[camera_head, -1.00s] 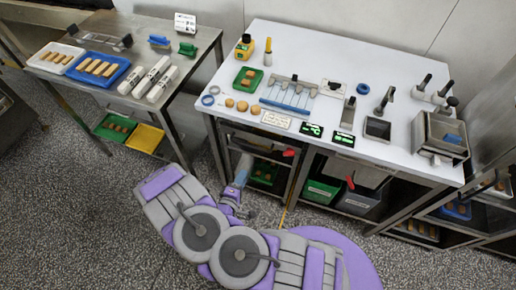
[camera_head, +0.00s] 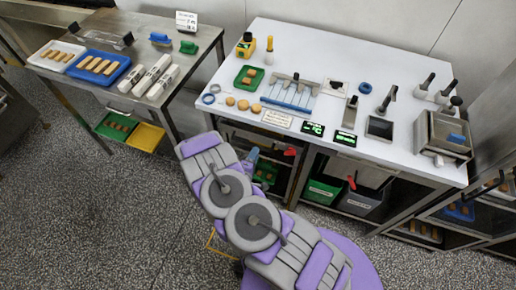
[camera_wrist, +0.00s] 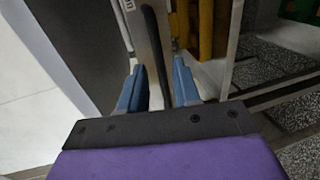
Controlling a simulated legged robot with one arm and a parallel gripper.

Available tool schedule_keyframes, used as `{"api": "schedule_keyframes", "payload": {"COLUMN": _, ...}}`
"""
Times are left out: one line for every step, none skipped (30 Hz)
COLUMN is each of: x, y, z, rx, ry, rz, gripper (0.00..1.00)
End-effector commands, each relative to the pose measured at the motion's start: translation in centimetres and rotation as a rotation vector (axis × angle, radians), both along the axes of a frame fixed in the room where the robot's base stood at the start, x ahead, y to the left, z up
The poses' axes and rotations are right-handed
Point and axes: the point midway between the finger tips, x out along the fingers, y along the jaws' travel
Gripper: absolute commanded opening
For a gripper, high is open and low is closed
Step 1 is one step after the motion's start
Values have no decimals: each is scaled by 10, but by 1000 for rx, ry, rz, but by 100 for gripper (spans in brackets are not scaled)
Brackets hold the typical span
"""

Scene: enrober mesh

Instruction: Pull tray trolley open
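The tray trolley (camera_head: 279,186) appears to be the metal-framed rack with a green tray in the left bay under the white table; my arm hides much of it. My gripper (camera_wrist: 158,65) is open in the wrist view, its two blue fingers apart. A dark upright bar (camera_wrist: 156,45), perhaps a handle, stands ahead of the gap, beside a pale metal strip. I cannot tell whether it lies between the fingertips; nothing looks clamped. In the head view my arm covers most of the gripper, with a bit of blue showing near the trolley.
The white table (camera_head: 230,62) carries tools, trays and small displays. A green bin (camera_head: 322,190) stands under it to the right. A steel side table (camera_head: 205,38) with trays stands left. The speckled floor (camera_head: 110,220) is clear at left. Yellow upright parts (camera_wrist: 206,28) are close right of the fingers.

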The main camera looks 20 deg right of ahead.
Motion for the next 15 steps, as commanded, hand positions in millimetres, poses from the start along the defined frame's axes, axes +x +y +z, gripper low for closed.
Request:
{"api": "schedule_keyframes", "payload": {"x": 6, "y": -6, "z": -2, "rx": 1, "ry": -2, "rz": -3, "gripper": 32}}
{"api": "schedule_keyframes", "payload": {"x": 10, "y": -9, "z": -3, "rx": 1, "ry": -2, "rz": -4, "gripper": 32}}
{"api": "schedule_keyframes", "payload": {"x": 14, "y": -12, "z": -4, "rx": 0, "ry": -1, "rz": -4, "gripper": 32}}
{"api": "schedule_keyframes", "payload": {"x": 17, "y": -15, "z": -5, "rx": 0, "ry": -1, "rz": -4, "gripper": 32}}
{"api": "schedule_keyframes", "payload": {"x": 20, "y": -17, "z": -6, "rx": 0, "ry": -1, "rz": -3, "gripper": 32}}
{"api": "schedule_keyframes", "payload": {"x": 24, "y": -20, "z": -7, "rx": 0, "ry": -1, "rz": -3, "gripper": 32}}
{"api": "schedule_keyframes", "payload": {"x": 27, "y": -22, "z": -8, "rx": 0, "ry": -1, "rz": -4, "gripper": 32}}
{"api": "schedule_keyframes", "payload": {"x": 29, "y": -23, "z": -8, "rx": 0, "ry": -1, "rz": -3, "gripper": 32}}
{"api": "schedule_keyframes", "payload": {"x": 32, "y": -25, "z": -9, "rx": 0, "ry": 0, "rz": -2, "gripper": 32}}
{"api": "schedule_keyframes", "payload": {"x": 34, "y": -26, "z": -9, "rx": 0, "ry": 0, "rz": -2, "gripper": 32}}
{"api": "schedule_keyframes", "payload": {"x": 35, "y": -27, "z": -10, "rx": -1, "ry": 1, "rz": -2, "gripper": 32}}
{"api": "schedule_keyframes", "payload": {"x": 37, "y": -28, "z": -10, "rx": -2, "ry": 0, "rz": -2, "gripper": 32}}
{"api": "schedule_keyframes", "payload": {"x": 38, "y": -29, "z": -10, "rx": -1, "ry": 1, "rz": -2, "gripper": 32}}
{"api": "schedule_keyframes", "payload": {"x": 39, "y": -29, "z": -10, "rx": -1, "ry": 1, "rz": -1, "gripper": 32}}
{"api": "schedule_keyframes", "payload": {"x": 39, "y": -29, "z": -10, "rx": -2, "ry": 0, "rz": -1, "gripper": 32}}
